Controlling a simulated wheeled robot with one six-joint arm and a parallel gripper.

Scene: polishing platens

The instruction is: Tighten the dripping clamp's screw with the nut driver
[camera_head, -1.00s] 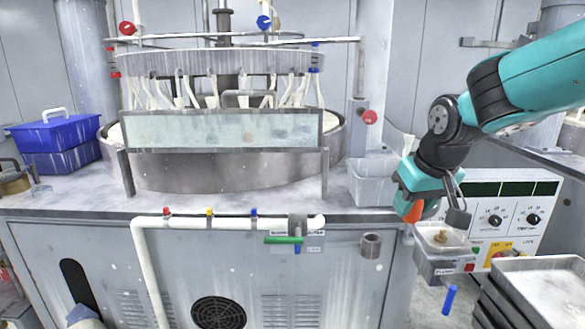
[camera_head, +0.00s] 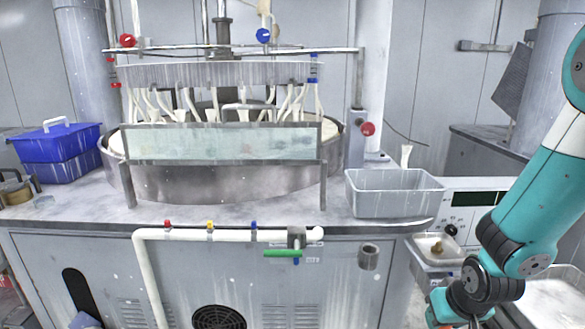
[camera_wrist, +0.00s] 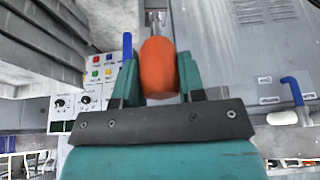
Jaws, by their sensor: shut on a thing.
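In the wrist view, my gripper (camera_wrist: 158,62) is shut on the orange handle of the nut driver (camera_wrist: 160,78). Its metal shaft points away from the palm. In the head view, my gripper (camera_head: 436,312) is low at the bottom edge, right of the cabinet front, and the tool is almost wholly out of frame. Along the white pipe on the cabinet front are a red-topped clamp (camera_head: 167,224), a yellow-topped clamp (camera_head: 210,224) and a blue-topped clamp (camera_head: 253,225). My gripper is well right of and below them. I cannot make out which drips.
A green valve lever (camera_head: 282,254) and a metal cup (camera_head: 368,257) stick out of the cabinet front. The control panel (camera_wrist: 90,100) and stacked trays (camera_wrist: 45,45) are close beside my gripper.

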